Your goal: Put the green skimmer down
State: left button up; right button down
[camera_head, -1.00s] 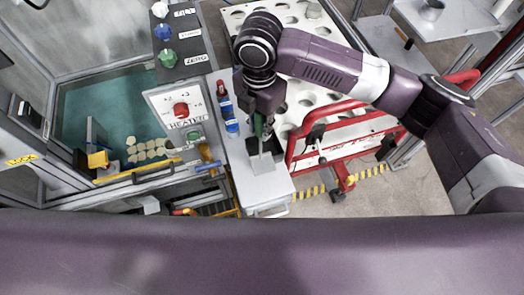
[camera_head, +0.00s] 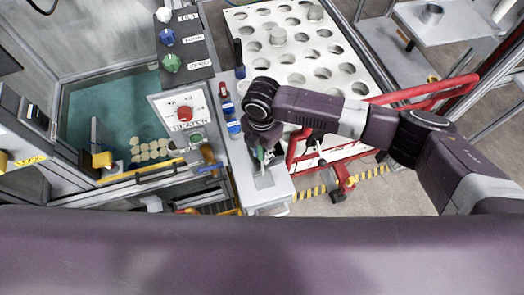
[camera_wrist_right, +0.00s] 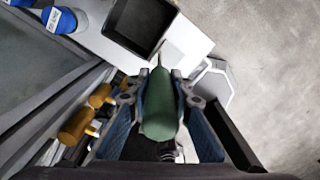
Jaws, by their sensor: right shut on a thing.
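The green skimmer's handle (camera_wrist_right: 160,105) is between the fingers of my right gripper (camera_wrist_right: 158,90), which is shut on it. In the head view the right gripper (camera_head: 257,157) is over the front of the white counter, with a bit of the green handle (camera_head: 260,153) showing. A thin shaft runs from the handle toward a dark square with a pale rim (camera_wrist_right: 141,24). I cannot tell whether that square is the skimmer's head or part of the counter. My left gripper is not in view.
The white counter (camera_head: 280,190) ends just in front of the gripper. Blue-labelled bottles (camera_head: 232,120) stand left of it, beside the heater box (camera_head: 170,110). A teal tank (camera_head: 110,110) holds several pale discs. A white plate with holes (camera_head: 290,45) and a red-railed cart are behind.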

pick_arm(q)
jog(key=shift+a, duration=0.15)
pick_arm(e)
jog(key=shift+f, duration=0.15)
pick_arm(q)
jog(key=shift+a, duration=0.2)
pick_arm(e)
jog(key=c, duration=1.7)
grip_release()
jog(key=shift+c, duration=0.2)
jog(key=shift+r, duration=0.2)
notch_tip(320, 180, up, 12)
jog(key=shift+r+b, duration=0.1)
jog(key=shift+b, duration=1.1)
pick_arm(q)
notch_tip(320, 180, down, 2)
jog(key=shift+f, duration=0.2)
